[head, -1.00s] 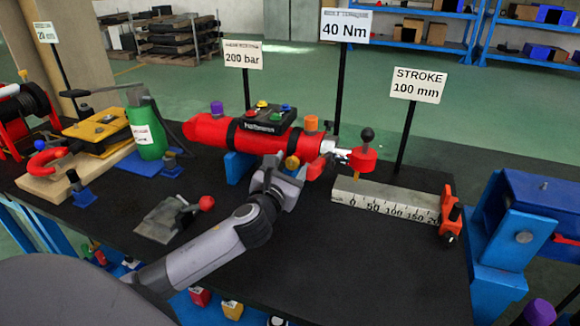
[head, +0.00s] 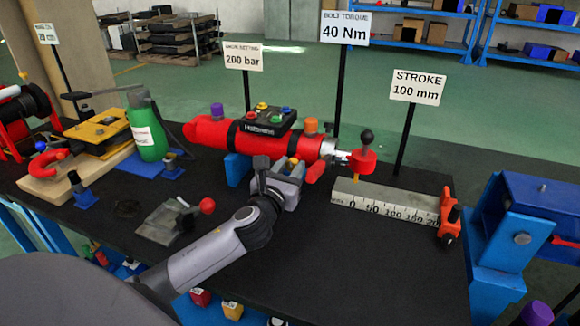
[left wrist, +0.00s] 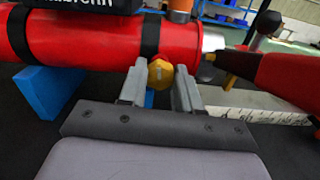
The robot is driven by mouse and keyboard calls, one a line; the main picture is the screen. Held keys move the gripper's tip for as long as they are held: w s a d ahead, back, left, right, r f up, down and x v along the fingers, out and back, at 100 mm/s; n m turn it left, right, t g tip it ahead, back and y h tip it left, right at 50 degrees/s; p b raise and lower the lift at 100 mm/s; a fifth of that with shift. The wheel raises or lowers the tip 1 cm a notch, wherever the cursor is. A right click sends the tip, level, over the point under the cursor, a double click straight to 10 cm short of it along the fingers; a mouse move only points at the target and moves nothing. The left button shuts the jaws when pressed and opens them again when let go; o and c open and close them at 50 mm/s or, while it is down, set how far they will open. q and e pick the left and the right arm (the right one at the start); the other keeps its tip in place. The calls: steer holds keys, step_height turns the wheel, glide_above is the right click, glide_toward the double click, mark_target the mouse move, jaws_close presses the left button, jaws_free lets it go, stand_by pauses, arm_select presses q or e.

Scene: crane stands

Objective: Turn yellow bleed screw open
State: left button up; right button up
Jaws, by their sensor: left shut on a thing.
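In the head view my left gripper (head: 287,169) reaches the cylinder (head: 205,132) from the front. It hides most of the screw (head: 293,162) there. My right gripper is in neither view.
A red block with a black knob (head: 366,137) is at the cylinder's right end, above a scale bar (head: 385,199). A red-knobbed lever (head: 206,205) stands left of my arm. A blue support (head: 238,170) is under the cylinder. The black table (head: 330,265) is clear at front.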

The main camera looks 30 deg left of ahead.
arm_select(q)
steer(key=n, duration=0.3)
steer(key=shift+n+p, duration=0.3)
steer(key=shift+p, duration=0.05)
steer(key=n, duration=0.4)
steer(key=shift+n, duration=0.3)
steer(key=n, duration=0.4)
steer(key=shift+f+n, duration=0.1)
steer(key=shift+n, duration=0.2)
steer(key=n, duration=0.4)
steer(key=shift+a+n+p, duration=0.1)
steer(key=shift+n+p, duration=0.2)
steer(key=shift+p, duration=0.05)
steer(key=o, duration=1.1)
steer(key=shift+c, duration=0.2)
steer(key=shift+s, duration=0.1)
